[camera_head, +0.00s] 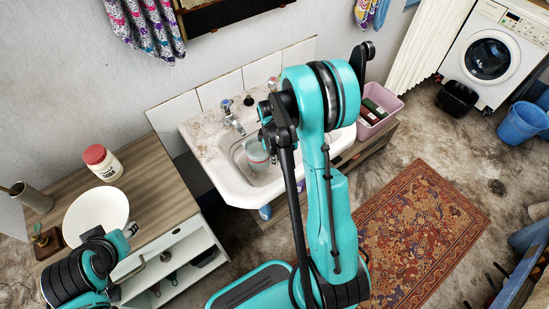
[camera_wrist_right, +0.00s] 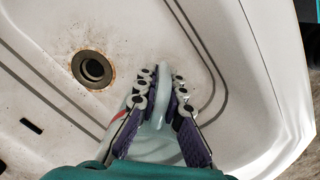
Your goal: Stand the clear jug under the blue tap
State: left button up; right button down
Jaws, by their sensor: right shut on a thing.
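The clear jug (camera_head: 257,156) is in the white basin (camera_head: 232,183), near the middle of its bowl. My right gripper (camera_wrist_right: 160,100) is shut on the jug's pale handle (camera_wrist_right: 163,78) in the wrist view. The jug's body (camera_wrist_right: 152,150) is partly hidden behind the fingers there. A chrome tap with a bluish top (camera_head: 227,104) stands on the basin's back ledge, to the left of and behind the jug. A second tap (camera_head: 272,83) is farther right, partly behind my right arm. My left gripper (camera_head: 131,229) is beside the white bowl; its opening is unclear.
The drain hole (camera_wrist_right: 93,68) shows in the basin, left of the fingers. The wooden counter (camera_head: 150,178) at left holds a red-lidded jar (camera_head: 103,163) and a white bowl (camera_head: 97,214). A pink crate (camera_head: 378,112) stands right of the basin.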

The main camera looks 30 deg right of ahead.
jog(key=shift+w+f+b, duration=0.1)
jog(key=shift+f+b, duration=1.45)
jog(key=shift+f, duration=0.4)
jog(key=shift+w+f, duration=0.15)
jog(key=shift+f, duration=0.05)
jog(key=shift+w, duration=0.35)
jog(key=shift+w+a+f+b, duration=0.1)
jog(key=shift+w+a+b, duration=0.1)
jog(key=shift+w, duration=0.85)
jog(key=shift+w+a+f+b, duration=0.1)
jog(key=shift+w+b, duration=0.1)
jog(key=shift+w, duration=0.85)
jog(key=shift+f+b, duration=0.2)
jog(key=shift+b, duration=0.1)
jog(key=c, duration=1.6)
grip_release()
jog(key=shift+o, duration=0.5)
